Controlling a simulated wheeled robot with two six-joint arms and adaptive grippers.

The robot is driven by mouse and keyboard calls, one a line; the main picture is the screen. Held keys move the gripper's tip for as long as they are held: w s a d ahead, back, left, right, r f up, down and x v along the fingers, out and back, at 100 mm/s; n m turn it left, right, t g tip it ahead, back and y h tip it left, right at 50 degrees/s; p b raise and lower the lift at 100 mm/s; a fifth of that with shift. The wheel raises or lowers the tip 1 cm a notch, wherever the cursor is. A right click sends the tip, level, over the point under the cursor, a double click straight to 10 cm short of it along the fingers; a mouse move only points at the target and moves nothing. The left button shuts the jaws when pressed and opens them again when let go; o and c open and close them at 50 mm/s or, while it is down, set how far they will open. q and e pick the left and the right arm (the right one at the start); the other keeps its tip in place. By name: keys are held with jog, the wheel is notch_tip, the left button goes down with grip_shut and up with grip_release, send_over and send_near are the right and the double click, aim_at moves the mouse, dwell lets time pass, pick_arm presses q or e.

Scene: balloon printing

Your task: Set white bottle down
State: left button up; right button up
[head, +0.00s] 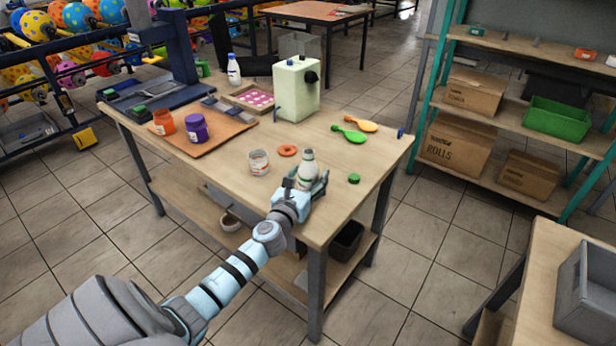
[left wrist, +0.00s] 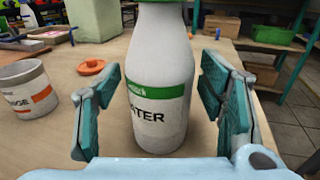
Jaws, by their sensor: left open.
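The white bottle (left wrist: 161,75) with a green band and dark lettering stands upright on the wooden table (head: 335,205) in the left wrist view. It also shows near the table's front edge in the head view (head: 307,160), its lower part hidden by my gripper. My left gripper (left wrist: 165,112) is open, with one finger on each side of the bottle and a visible gap to each; it also shows in the head view (head: 306,184). My right gripper is not in view.
Close by are a labelled jar (head: 259,162), an orange lid (head: 288,150) and a green cap (head: 354,178). Green (head: 349,134) and orange (head: 360,123) spoon-shaped items, a pale green machine (head: 297,88) and another white bottle (head: 234,70) stand farther back. The table's right front corner is clear.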

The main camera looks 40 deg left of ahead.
pick_arm(q)
jog(key=shift+r, duration=0.1)
jog(key=shift+s+r+p, duration=0.15)
jog(key=shift+p, duration=0.15)
jog(key=v, duration=1.1)
jog(key=shift+s+d+p, duration=0.15)
jog(key=shift+s+p, duration=0.15)
jog(key=shift+s, duration=0.1)
